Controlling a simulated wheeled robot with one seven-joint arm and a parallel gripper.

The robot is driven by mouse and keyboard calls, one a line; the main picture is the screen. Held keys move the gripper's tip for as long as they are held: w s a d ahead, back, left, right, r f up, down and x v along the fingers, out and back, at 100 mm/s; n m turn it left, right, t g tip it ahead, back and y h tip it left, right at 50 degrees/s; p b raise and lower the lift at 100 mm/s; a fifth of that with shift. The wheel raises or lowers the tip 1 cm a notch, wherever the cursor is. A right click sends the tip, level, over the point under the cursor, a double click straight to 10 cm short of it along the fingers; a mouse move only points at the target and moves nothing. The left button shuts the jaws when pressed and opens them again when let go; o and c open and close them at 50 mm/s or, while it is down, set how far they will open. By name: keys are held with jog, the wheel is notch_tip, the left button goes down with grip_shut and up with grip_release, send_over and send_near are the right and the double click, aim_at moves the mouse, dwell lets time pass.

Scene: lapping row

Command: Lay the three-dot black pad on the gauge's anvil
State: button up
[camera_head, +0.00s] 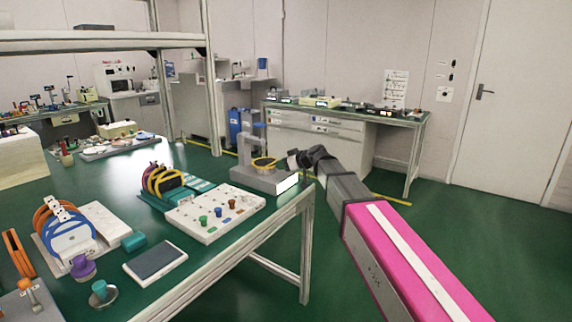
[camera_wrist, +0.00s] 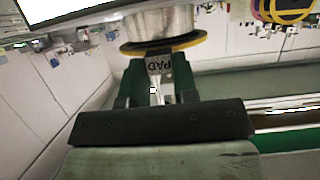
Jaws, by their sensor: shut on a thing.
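The black pad with a yellow rim (camera_head: 263,162) is at the gauge (camera_head: 268,180), at the table's far right corner. In the wrist view the pad (camera_wrist: 165,46) shows nearly edge-on, its tab marked PAD between my fingers. The picture is upside down there, and the pale round anvil (camera_wrist: 158,22) shows right against the pad's underside. The pad looks level and about centred on the anvil; I cannot tell whether it fully rests there. My gripper (camera_wrist: 158,68) is shut on the tab, and in the head view my gripper (camera_head: 291,160) reaches in from the right. The dots are not readable.
The gauge's upright column (camera_head: 244,145) stands behind the pad. A rack of coloured rings (camera_head: 163,180) and a white board with coloured pegs (camera_head: 215,212) are left of the gauge. A grey flat plate (camera_head: 155,260) lies nearer. The floor right of the table is open.

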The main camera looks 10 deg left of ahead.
jog(key=shift+f, duration=0.2)
jog(key=o, duration=1)
jog(key=shift+o, duration=0.2)
jog(key=shift+d, duration=0.1)
jog(key=v, duration=1)
jog(key=s+d+f+m+g+h, duration=0.1)
jog(key=s+d+f+m+h, duration=0.25)
jog(key=d+f, duration=0.6)
jog(key=s+d+f+m+g+h, duration=0.1)
jog(key=s+d+f+m+h, duration=0.3)
jog(key=d+f, duration=0.55)
jog(key=s+d+f+m+g+h, duration=0.3)
jog(key=s+d+f+m+h, duration=0.2)
jog(key=s+d+f, duration=0.8)
jog(key=d+f+m, duration=0.1)
jog(key=d, duration=0.1)
jog(key=shift+s+d, duration=0.25)
jog(key=shift+d, duration=0.15)
